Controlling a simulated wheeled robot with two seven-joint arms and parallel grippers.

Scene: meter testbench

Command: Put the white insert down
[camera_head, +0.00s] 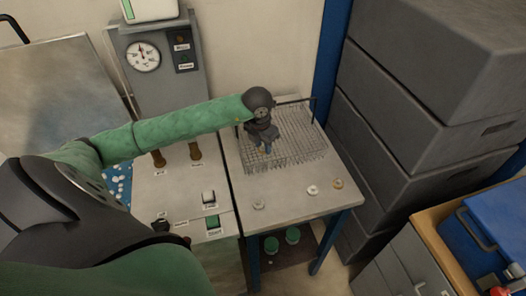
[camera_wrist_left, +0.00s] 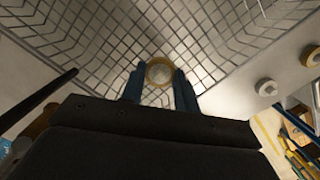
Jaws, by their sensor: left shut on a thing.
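My left gripper (camera_head: 264,149) is at the wire basket (camera_head: 290,152) on the grey table, pointing down over its left part. In the left wrist view its two dark fingers (camera_wrist_left: 160,82) are shut on a round insert (camera_wrist_left: 159,71) with a white middle and a yellowish rim. The basket's wire mesh (camera_wrist_left: 100,45) lies beneath it; I cannot tell whether the insert touches the mesh. In the head view the insert is mostly hidden by the gripper. My right gripper is not in view.
Small round pieces lie on the table in front of the basket: a whitish one (camera_head: 312,190), a tan one (camera_head: 337,184) and a grey one (camera_head: 258,205). Dark stacked crates (camera_head: 420,120) stand at right. A gauge panel (camera_head: 160,60) stands at the back left.

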